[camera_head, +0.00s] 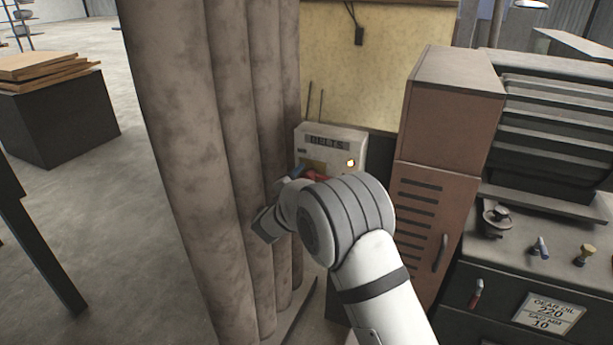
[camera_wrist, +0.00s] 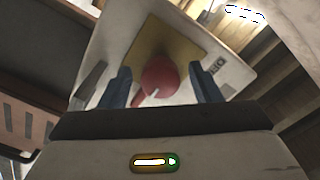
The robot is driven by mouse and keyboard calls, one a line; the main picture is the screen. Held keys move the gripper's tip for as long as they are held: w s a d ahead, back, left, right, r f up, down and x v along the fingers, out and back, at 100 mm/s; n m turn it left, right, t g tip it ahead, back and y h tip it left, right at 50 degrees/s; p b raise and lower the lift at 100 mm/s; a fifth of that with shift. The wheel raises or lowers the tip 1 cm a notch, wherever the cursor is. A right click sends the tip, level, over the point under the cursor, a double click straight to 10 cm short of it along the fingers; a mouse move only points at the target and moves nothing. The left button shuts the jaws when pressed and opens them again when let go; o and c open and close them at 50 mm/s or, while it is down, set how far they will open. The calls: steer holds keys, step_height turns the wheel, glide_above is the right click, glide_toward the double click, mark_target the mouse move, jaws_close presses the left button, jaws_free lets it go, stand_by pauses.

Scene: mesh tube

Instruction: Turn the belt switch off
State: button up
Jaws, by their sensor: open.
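The belt switch box (camera_head: 331,142) is pale, with a dark label strip across its top and a lit yellow lamp (camera_head: 350,162). My arm hides much of its lower front. In the wrist view, a red switch knob (camera_wrist: 160,76) sits on a yellow plate (camera_wrist: 158,42) on the box face. The knob has a white mark, and a red part extends to its lower left. My gripper (camera_wrist: 161,83) is open, with one blue finger on each side of the knob. I cannot tell whether either finger touches it. Lettering right of the plate is too small to read surely.
Large grey-brown columns (camera_head: 190,120) stand close on the left of my arm. A reddish-brown cabinet (camera_head: 430,215) stands close on the right. A dark workbench (camera_head: 520,270) with small items is further right. Open floor (camera_head: 90,210) lies at the far left.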

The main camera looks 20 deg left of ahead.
steer(key=shift+w, duration=0.45)
steer(key=shift+c, duration=0.3)
steer(key=c, duration=0.9)
